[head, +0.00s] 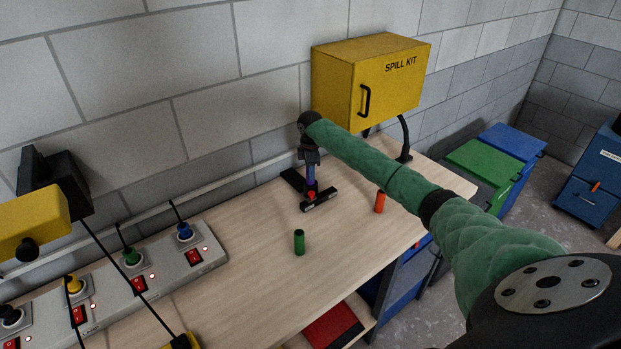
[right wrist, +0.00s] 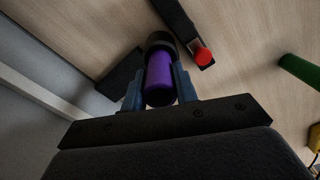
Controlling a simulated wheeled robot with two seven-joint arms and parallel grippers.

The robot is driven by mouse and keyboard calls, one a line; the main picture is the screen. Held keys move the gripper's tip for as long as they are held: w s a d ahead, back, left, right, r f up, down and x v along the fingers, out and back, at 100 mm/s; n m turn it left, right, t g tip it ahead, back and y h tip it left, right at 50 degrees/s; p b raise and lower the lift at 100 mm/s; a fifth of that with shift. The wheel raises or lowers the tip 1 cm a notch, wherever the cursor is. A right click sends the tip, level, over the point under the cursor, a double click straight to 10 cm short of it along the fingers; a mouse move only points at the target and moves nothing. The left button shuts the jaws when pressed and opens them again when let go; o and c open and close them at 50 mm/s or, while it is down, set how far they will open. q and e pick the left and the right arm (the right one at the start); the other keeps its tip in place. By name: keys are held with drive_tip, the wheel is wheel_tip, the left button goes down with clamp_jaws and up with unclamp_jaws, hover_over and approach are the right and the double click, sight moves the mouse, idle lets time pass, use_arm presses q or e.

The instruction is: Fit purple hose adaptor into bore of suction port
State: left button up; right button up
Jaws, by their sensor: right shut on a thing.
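My right gripper (head: 311,175) points down over the bench at the end of the green arm. It is shut on the purple hose adaptor (head: 311,187), which also shows in the right wrist view (right wrist: 159,76) between the two fingers. The adaptor's far end meets a black ring (right wrist: 162,41); I cannot tell whether it is inside it or just in front of it. A black fixture (head: 321,200) with dark bars and a red knob (right wrist: 202,55) lies under the gripper, probably the suction port. Its bore is hidden.
A green cylinder (head: 299,242) and an orange one (head: 380,202) stand on the bench. A socket strip (head: 207,251) with switches and cables lies along the wall at left. A yellow spill kit box (head: 345,85) is behind my arm. The bench front is mostly clear.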

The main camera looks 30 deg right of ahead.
wheel_tip(320, 180, down, 2)
drive_tip(key=shift+f+b, duration=0.2)
drive_tip(key=shift+b, duration=0.45)
use_arm(q)
wheel_tip(320, 180, down, 2)
drive_tip(key=shift+a, duration=0.1)
use_arm(e)
drive_tip(key=o, duration=1)
drive_tip(key=shift+f, duration=0.1)
drive_tip(key=shift+c, duration=0.2)
drive_tip(key=shift+r, duration=0.35)
wheel_tip(320, 180, up, 2)
drive_tip(key=shift+r+b, duration=0.2)
drive_tip(key=shift+b, duration=0.65)
wheel_tip(320, 180, up, 8)
drive_tip(key=b, duration=0.3)
drive_tip(key=shift+r, duration=0.1)
use_arm(q)
drive_tip(key=w+d, duration=0.2)
drive_tip(key=w, duration=0.8)
drive_tip(key=shift+w+t, duration=0.35)
drive_tip(key=shift+t, duration=0.05)
use_arm(e)
drive_tip(key=shift+r, duration=0.5)
